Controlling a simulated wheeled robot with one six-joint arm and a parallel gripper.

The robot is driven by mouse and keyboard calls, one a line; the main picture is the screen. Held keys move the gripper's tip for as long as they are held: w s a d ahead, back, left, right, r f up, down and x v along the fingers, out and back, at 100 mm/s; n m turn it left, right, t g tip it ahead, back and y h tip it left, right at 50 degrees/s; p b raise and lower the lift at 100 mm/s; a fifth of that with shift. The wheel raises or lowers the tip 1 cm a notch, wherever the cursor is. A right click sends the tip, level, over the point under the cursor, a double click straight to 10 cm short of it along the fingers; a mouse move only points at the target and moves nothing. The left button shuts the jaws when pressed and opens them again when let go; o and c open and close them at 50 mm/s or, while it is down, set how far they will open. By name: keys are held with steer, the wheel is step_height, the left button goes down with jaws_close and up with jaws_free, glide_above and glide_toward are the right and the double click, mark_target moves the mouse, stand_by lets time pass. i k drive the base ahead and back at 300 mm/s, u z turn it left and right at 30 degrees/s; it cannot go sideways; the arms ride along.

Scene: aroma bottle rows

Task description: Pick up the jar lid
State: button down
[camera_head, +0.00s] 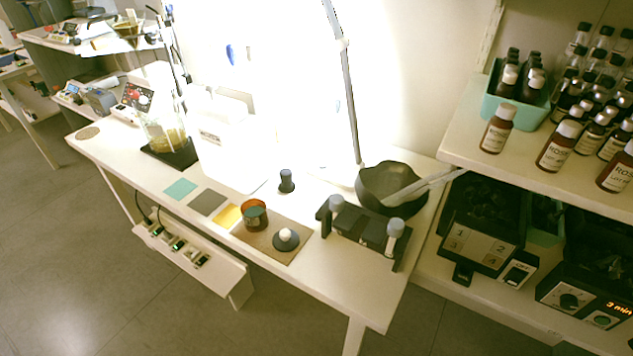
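The jar lid (286,240) looks like a dark round disc with a pale knob on top. It sits knob up on a brown mat (265,247) near the front edge of the white table (340,285). An open jar (254,216), amber at the rim with a teal band, stands just left of the lid, on or beside the mat. The lid is apart from the jar. My gripper is not in view.
A black rack (365,232) with pale-capped vials stands right of the lid, before a dark bowl (390,187) with a pestle. A small dark stamp-like object (286,181) stands behind. Shelves (470,140) with bottles are at right. Table in front of the rack is clear.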

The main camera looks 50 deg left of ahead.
mark_target(285, 240)
steer(key=u, duration=2.05)
